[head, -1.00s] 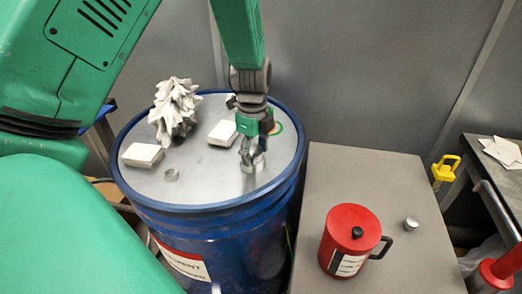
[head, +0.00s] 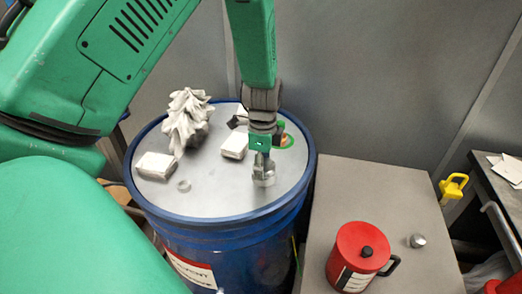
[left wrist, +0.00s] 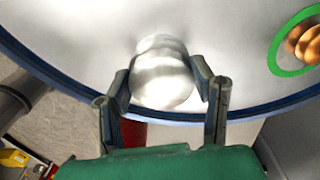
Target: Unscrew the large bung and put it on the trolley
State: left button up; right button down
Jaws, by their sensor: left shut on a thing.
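The large bung (left wrist: 162,82) is a shiny silver round piece, seen between my left gripper's two fingers in the left wrist view. My left gripper (head: 264,174) is shut on it near the right front part of the drum lid (head: 215,200). The bung also shows at the fingertips in the head view (head: 264,181). I cannot tell whether it is clear of its hole. The trolley (head: 365,195) is the grey flat top to the right of the blue drum (head: 230,250). My right gripper is not in view.
A red can (head: 360,252) and a small silver cap (head: 417,241) stand on the trolley; its back part is clear. On the lid are a crumpled white cloth (head: 188,118), white blocks (head: 155,165) and a small ring (head: 183,186).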

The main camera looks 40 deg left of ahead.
pick_arm(q)
jog(key=shift+s+d+f, duration=0.15)
jog(key=shift+d+f, duration=0.05)
jog(key=shift+d, duration=0.1)
jog(key=n+p, duration=0.2)
jog(key=shift+d+r+n, duration=0.15)
jog(key=shift+r+n, duration=0.05)
jog(key=shift+n, duration=0.2)
jog(key=shift+f+n+p, duration=0.15)
jog(key=shift+n+p, duration=0.25)
jog(key=shift+n, duration=0.4)
jog(key=shift+f, duration=0.1)
